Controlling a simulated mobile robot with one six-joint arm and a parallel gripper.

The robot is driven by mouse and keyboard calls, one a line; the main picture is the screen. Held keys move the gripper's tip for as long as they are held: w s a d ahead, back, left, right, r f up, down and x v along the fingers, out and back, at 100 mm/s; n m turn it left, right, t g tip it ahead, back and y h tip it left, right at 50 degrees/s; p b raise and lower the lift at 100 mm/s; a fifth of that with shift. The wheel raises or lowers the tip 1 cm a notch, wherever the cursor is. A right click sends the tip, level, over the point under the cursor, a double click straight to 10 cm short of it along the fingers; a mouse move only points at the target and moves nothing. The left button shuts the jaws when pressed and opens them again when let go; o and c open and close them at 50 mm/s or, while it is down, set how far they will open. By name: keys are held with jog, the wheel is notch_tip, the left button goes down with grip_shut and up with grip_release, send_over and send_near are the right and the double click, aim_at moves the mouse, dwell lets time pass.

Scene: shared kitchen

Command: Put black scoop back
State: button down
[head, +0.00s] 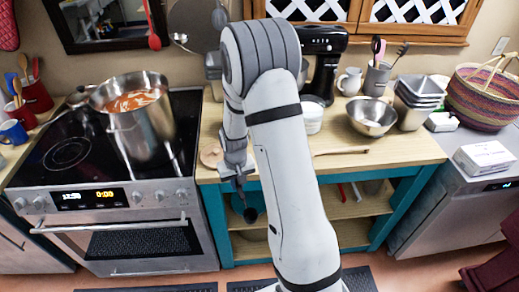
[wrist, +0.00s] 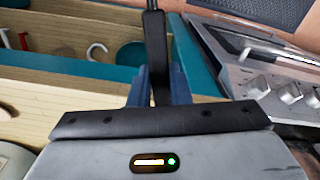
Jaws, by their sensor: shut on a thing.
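My gripper (head: 239,178) is in front of the wooden counter's left end, close to its front edge. It is shut on the black scoop (head: 249,213), which hangs downward below the jaws with its dark bowl in front of the shelf opening. In the wrist view, the scoop's black handle (wrist: 155,45) runs up between the blue-grey fingers (wrist: 157,88). The scoop's bowl is out of sight there.
A large pot (head: 140,120) stands on the stove (head: 70,150) at left. A red ladle (head: 154,41) hangs on the wall.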

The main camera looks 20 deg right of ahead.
jog(key=w+d+r+m, duration=0.2)
jog(key=d+r+m, duration=0.1)
jog(key=d+r, duration=1.2)
notch_tip(320, 180, up, 4)
jog(key=shift+w+d+r+g+b, duration=0.15)
jog(key=shift+d+r+g+b, duration=0.05)
jog(key=shift+d+g+b, duration=0.2)
